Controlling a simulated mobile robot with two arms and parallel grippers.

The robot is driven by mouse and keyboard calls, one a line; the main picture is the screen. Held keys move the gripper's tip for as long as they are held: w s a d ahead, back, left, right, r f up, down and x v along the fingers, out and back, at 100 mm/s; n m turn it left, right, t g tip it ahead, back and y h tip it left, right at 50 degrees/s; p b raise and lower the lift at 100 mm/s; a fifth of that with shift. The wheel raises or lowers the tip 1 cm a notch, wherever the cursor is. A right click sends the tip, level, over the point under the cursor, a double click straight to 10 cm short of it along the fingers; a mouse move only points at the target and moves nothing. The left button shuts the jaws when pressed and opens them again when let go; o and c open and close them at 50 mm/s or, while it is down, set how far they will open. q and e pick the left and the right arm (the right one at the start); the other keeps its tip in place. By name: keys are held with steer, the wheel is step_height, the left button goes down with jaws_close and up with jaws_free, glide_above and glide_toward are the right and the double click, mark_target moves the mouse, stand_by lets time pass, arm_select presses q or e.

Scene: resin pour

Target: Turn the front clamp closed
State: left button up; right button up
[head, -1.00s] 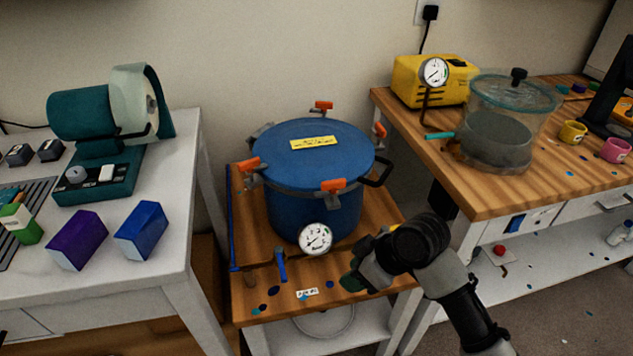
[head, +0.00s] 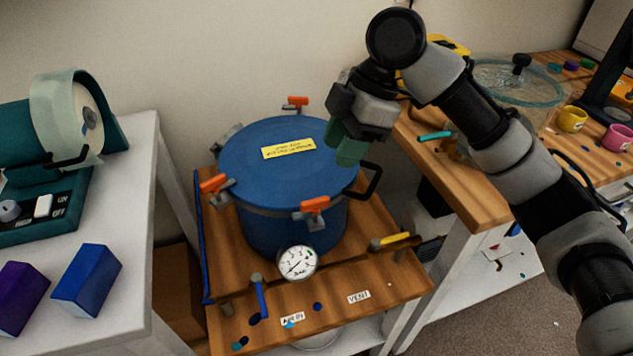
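The blue pressure pot (head: 268,165) stands on a wooden stand, its lid on and a yellow label (head: 288,148) on top. The front clamp (head: 315,204) has an orange handle and sits at the lid's front rim, above the round gauge (head: 297,262). Other orange-handled clamps show at the left rim (head: 213,184) and back rim (head: 296,102). My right gripper (head: 343,148), with green fingertips, points down over the lid's right edge, behind and right of the front clamp. It hides the right-hand clamp's place. Its finger gap cannot be made out. My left gripper is out of view.
A blue-handled valve (head: 260,295) and a yellow-handled valve (head: 390,241) sit at the stand's front. A black pot handle (head: 368,182) juts out under my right gripper. The white table (head: 135,195) stands left, a wooden bench (head: 455,185) right.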

mark_target(315, 200)
steer(key=x, duration=0.9)
steer(key=shift+s+f+b, duration=0.1)
steer(key=shift+s+b, duration=0.1)
steer(key=shift+b, duration=0.2)
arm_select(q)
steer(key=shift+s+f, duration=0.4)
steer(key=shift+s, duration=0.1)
arm_select(e)
steer(key=shift+a+f, duration=0.25)
steer(key=shift+f, duration=0.35)
jaws_close()
